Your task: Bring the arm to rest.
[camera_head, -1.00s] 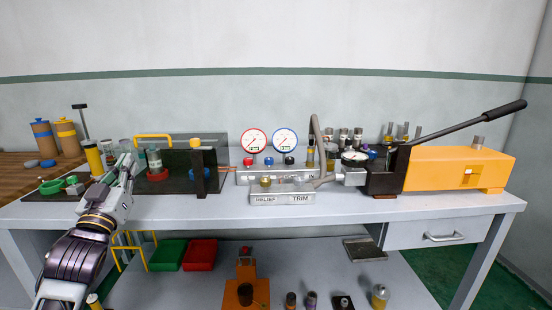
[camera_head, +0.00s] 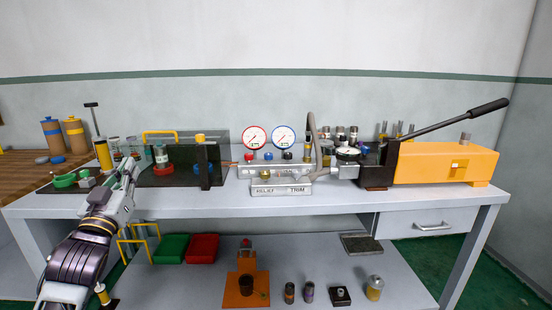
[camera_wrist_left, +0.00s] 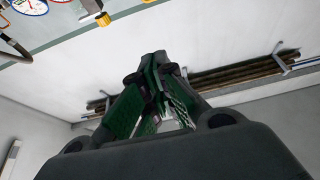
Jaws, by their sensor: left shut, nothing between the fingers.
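My left arm comes in from the lower left in the head view. Its gripper (camera_head: 128,172) points up and away, in front of the bench's left part. It also shows in the left wrist view (camera_wrist_left: 158,62), where its fingers meet, shut and empty. Wall and a pipe rack fill the background there. In the head view the gripper overlaps the small jars at the bench's left end; I cannot tell how far apart they are. My right gripper is not in view.
The bench (camera_head: 345,200) carries two gauges (camera_head: 254,138), a relief and trim block (camera_head: 281,189) and an orange hand pump (camera_head: 445,163) with a raised lever. Below, a shelf holds a green bin (camera_head: 169,248), a red bin (camera_head: 202,248) and several small parts. The bench's front strip is clear.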

